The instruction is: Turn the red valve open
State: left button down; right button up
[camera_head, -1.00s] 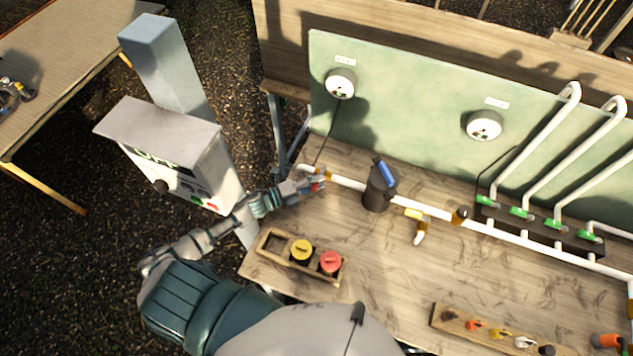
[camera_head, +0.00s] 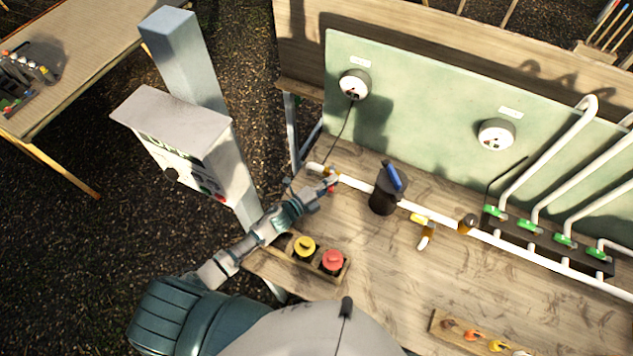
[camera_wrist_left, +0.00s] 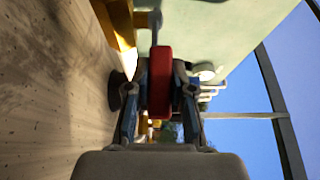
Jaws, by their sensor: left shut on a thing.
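The red valve handle (camera_head: 331,188) is at the left end of the white pipe (camera_head: 352,184) on the bench, mostly hidden by my gripper in the head view. My left gripper (camera_head: 329,184) reaches it from the lower left. In the left wrist view, the red handle (camera_wrist_left: 160,82) stands between the two fingers (camera_wrist_left: 160,100) of my left gripper, which are shut on it. A brass-coloured pipe part (camera_wrist_left: 122,22) shows just beyond it. The handle's exact angle to the pipe cannot be told. My right gripper is in neither view.
A wooden box (camera_head: 313,267) with yellow and red knobs is below my arm. A grey control box (camera_head: 180,150) stands left. A green panel (camera_head: 430,120) rises behind.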

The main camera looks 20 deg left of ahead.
pick_arm(q)
jog(key=shift+s+d+f+n+y, duration=0.1)
jog(key=shift+d+f+n+y, duration=0.05)
jog(key=shift+f+n+y, duration=0.25)
jog(key=c, duration=1)
grip_release()
jog(key=shift+d, duration=0.15)
jog(key=shift+r, duration=0.15)
jog(key=v, duration=1.2)
jog(key=shift+f, duration=0.2)
